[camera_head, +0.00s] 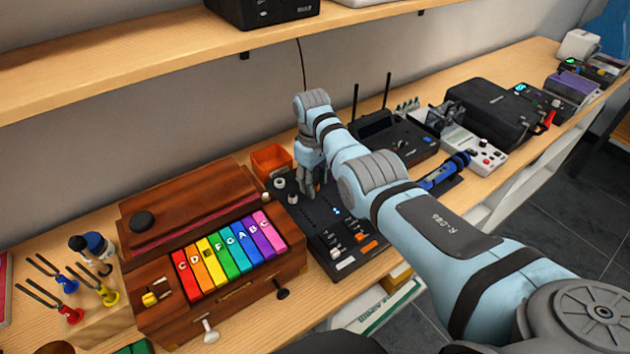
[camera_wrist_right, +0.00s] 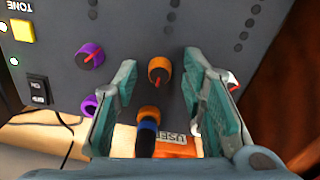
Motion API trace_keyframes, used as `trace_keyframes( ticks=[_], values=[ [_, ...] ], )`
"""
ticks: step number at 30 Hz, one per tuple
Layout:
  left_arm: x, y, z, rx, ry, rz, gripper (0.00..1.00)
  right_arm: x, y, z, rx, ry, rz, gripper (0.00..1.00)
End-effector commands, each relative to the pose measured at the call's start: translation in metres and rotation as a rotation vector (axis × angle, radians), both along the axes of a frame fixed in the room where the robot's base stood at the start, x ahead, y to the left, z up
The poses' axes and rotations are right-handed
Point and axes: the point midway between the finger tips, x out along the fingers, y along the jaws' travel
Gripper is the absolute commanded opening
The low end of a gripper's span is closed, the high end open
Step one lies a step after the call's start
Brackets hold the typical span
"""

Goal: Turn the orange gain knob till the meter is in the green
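An orange knob (camera_wrist_right: 159,68) with a red pointer line shows in the right wrist view, on a dark panel (camera_wrist_right: 207,30). A second orange knob (camera_wrist_right: 149,114), with a dark blue part below, sits nearer. My right gripper (camera_wrist_right: 161,76) is open, its teal fingers on either side of the first orange knob; contact cannot be told. In the head view my right gripper (camera_head: 309,188) points down over the back part of the black console (camera_head: 312,213), hiding part of it. Columns of dark dots show on the panel; no green meter reading can be made out. My left gripper is not in view.
Purple knobs (camera_wrist_right: 90,55), a yellow button (camera_wrist_right: 21,31) and a black switch (camera_wrist_right: 39,91) share the panel. A wooden instrument with coloured keys (camera_head: 228,256) stands close left. An orange box (camera_head: 270,158) is behind; a black device with antennas (camera_head: 398,137) stands right.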

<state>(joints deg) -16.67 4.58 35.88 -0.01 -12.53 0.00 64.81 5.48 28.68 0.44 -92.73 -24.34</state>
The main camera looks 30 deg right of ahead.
Motion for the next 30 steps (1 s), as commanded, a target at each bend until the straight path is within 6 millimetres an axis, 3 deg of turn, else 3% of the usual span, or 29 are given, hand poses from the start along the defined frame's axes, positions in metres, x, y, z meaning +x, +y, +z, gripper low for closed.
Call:
trace_keyframes(
  ticks=[2, 9, 20, 30],
  values=[
    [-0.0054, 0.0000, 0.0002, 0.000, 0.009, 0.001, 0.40, 0.0001, 0.0001, 0.0008, 0.000, 0.000, 0.000, 0.34],
    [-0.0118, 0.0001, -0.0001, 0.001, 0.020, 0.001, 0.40, 0.0001, 0.0002, 0.0011, 0.000, -0.001, 0.000, 0.00],
    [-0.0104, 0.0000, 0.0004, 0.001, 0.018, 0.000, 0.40, 0.0005, 0.0006, 0.0014, 0.001, -0.002, -0.023, 0.00],
    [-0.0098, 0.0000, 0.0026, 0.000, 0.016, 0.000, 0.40, 0.0010, 0.0007, 0.0015, 0.002, -0.002, -0.198, 0.00]
  ],
)
